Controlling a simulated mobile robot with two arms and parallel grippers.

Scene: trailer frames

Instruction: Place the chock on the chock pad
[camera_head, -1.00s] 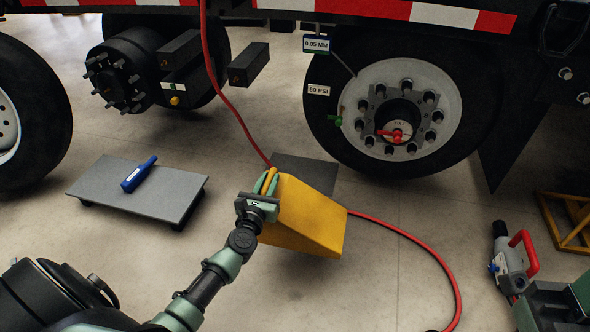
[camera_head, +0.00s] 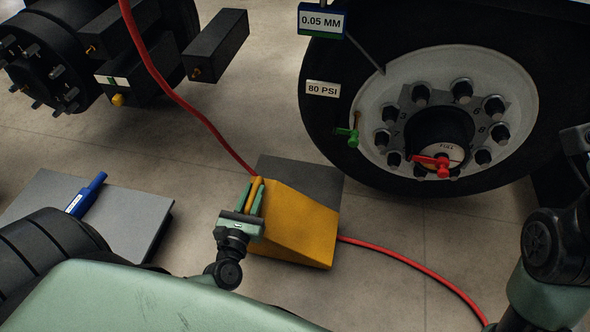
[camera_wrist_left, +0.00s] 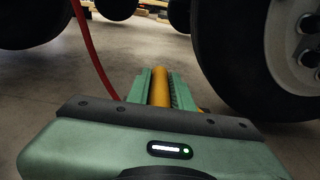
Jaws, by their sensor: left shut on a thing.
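The chock (camera_head: 298,226) is a yellow wedge in the middle of the head view. My left gripper (camera_head: 252,197) is shut on its yellow handle, at the chock's left side. In the left wrist view the handle (camera_wrist_left: 160,87) shows between the green fingers. The chock pad (camera_head: 318,176) is a flat dark grey sheet on the floor, behind the chock in the head view. The chock hides the pad's near part. I cannot tell whether the chock touches the pad or hangs above it. My right gripper is out of view.
A large wheel (camera_head: 445,60) with a red-handled hub stands right behind the pad. A red hose (camera_head: 185,100) runs down behind the chock and out across the floor. A grey platform (camera_head: 130,210) with a blue tool (camera_head: 86,195) lies left. Floor right of the chock is mostly clear.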

